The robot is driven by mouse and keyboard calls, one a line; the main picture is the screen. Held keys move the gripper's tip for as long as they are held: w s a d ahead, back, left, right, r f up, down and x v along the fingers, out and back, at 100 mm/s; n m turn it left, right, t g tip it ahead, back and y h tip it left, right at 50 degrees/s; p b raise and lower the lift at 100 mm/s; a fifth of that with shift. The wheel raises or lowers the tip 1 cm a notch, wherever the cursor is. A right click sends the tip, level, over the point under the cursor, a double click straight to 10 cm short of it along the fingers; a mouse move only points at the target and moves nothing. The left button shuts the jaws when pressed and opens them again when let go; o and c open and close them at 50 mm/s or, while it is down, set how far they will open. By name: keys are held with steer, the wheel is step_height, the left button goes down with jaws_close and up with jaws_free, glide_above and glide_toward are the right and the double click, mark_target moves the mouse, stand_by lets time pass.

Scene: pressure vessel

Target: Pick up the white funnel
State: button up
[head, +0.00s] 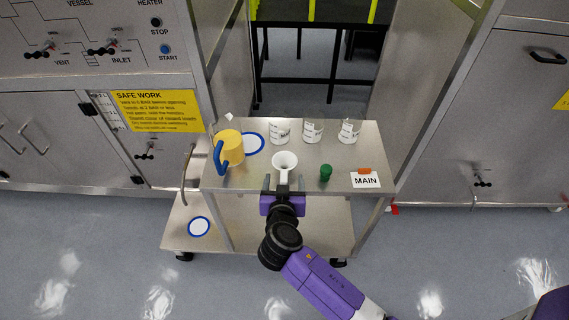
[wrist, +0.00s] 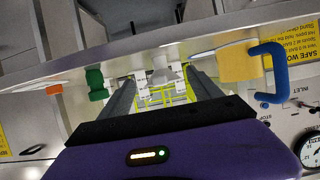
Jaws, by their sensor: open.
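The white funnel (head: 284,160) is on the top shelf of the steel cart, near its front edge, with its wide cone toward the back and its narrow stem toward me. My gripper (head: 284,181) is at the front edge of the shelf, its two fingers apart on either side of the funnel's stem. In the wrist view my gripper (wrist: 160,80) is open, with white shapes between and beyond the fingers; I cannot tell clearly which is the funnel. Whether the fingers touch it cannot be seen.

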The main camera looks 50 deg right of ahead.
mark_target(284, 171)
steer(key=p+x, duration=0.1)
steer(key=x, duration=0.3)
steer(key=shift+w+d+r, duration=0.15)
steer(key=shift+d, duration=0.05)
jaws_close()
